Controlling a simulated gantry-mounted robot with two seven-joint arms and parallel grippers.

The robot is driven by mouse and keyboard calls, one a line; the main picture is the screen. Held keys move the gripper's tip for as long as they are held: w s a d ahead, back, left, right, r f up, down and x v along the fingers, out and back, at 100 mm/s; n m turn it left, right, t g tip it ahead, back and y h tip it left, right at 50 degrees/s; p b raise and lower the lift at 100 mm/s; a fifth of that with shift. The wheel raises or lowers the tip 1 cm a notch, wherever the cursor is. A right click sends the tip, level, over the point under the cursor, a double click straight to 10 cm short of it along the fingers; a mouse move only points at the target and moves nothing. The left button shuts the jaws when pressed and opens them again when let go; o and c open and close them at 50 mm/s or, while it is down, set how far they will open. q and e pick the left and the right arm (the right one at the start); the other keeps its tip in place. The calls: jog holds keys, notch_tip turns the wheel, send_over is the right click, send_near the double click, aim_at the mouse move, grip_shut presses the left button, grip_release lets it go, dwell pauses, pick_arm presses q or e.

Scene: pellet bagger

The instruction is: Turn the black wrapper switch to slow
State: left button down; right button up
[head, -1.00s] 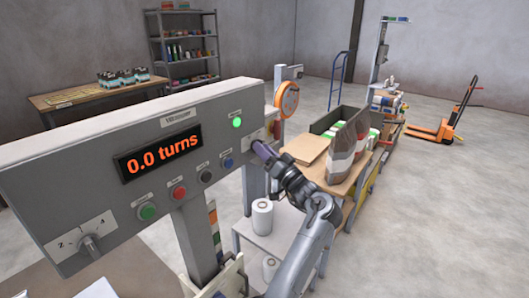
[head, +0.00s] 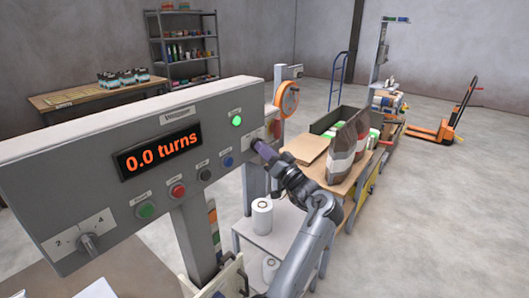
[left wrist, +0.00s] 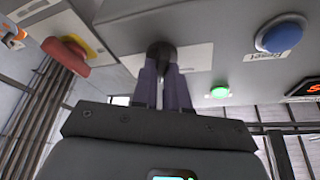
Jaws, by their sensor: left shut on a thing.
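The black wrapper switch (left wrist: 160,48) is a dark round knob on a pale label plate of the grey panel, seen in the left wrist view. My left gripper (left wrist: 164,80) is shut on it, with its two purple fingers on either side of the knob. In the head view my left gripper (head: 264,151) reaches the right end of the panel (head: 60,178) and hides the switch. The switch's pointer and label text cannot be read. My right gripper is not in view.
Beside the switch are a blue reset button (left wrist: 281,36), a lit green lamp (left wrist: 219,91) and a red stop button on yellow (left wrist: 66,54). The display (head: 158,151) reads 0.0 turns. A grey selector (head: 88,242) is at the panel's left. A table with bags (head: 345,150) stands right.

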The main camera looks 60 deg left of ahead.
pick_arm(q)
jog(key=shift+w+a+n+g+h+b, duration=0.1)
jog(key=shift+n+g+h+b, duration=0.45)
jog(key=shift+n+g+b, duration=1.25)
jog(key=shift+w+d+n+g+h+b, duration=0.1)
jog(key=shift+n+g+h+b, duration=0.55)
jog(key=shift+n+b, duration=2.15)
jog(key=shift+w+a+n+g+h+b, duration=0.1)
jog(key=shift+n+g+h+b, duration=0.3)
jog(key=shift+n+g+b, duration=1.95)
jog(key=n+t+p, duration=0.1)
jog(key=n+p, duration=0.1)
jog(key=n, duration=0.1)
jog(key=shift+t, duration=0.3)
jog(key=c, duration=1.1)
grip_release()
jog(key=shift+c, duration=0.2)
